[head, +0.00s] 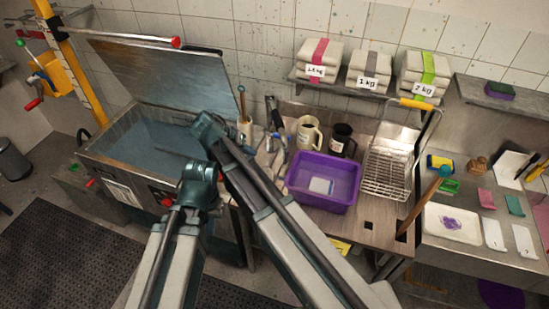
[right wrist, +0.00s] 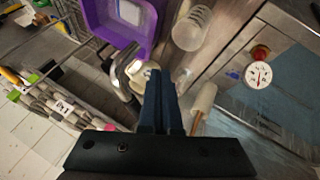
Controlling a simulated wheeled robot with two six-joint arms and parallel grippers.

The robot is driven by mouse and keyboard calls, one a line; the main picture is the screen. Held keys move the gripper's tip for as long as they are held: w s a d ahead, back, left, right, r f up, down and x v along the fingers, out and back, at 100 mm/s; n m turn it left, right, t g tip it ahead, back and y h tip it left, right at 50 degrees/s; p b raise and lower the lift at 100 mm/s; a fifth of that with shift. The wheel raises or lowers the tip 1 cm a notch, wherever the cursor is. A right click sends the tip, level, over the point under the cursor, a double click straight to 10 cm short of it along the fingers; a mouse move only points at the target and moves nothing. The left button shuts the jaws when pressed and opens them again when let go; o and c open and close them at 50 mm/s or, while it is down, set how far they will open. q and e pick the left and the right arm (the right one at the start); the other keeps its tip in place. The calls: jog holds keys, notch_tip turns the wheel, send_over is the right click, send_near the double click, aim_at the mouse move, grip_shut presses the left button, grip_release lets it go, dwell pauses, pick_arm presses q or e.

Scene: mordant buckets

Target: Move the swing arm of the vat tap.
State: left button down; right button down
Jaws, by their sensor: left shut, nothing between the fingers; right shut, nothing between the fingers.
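The vat (head: 115,175) stands open at the left of the head view, with blue-grey liquid inside and its lid (head: 160,75) raised. I cannot pick out the tap or its swing arm for certain; my arms cover the vat's right end. A thin dark rod (head: 180,154) shows over the liquid; I cannot tell what it is. My right gripper (right wrist: 157,75) is shut and empty in the right wrist view, its fingers in front of the pale jug (right wrist: 138,72).
A purple tub (head: 322,182) stands on the bench right of my arms, with a wire basket (head: 388,160) beside it. The pale jug also shows in the head view (head: 309,133), near a dark jug (head: 341,140). A round gauge (right wrist: 258,75) appears in the right wrist view.

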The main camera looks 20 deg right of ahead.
jog(key=w+d+f+b, duration=0.2)
jog(key=d+f+b, duration=0.5)
jog(key=d+b, duration=0.1)
jog(key=shift+d+f, duration=0.35)
jog(key=shift+d, duration=0.2)
jog(key=shift+s, duration=0.1)
jog(key=w+d+n+t+y, duration=0.1)
jog(key=w+d+n, duration=0.1)
jog(key=d, duration=0.8)
jog(key=w+d+n+t+y, duration=0.1)
jog(key=w+d+n+t, duration=0.1)
jog(key=d, duration=0.9)
jog(key=shift+n, duration=0.9)
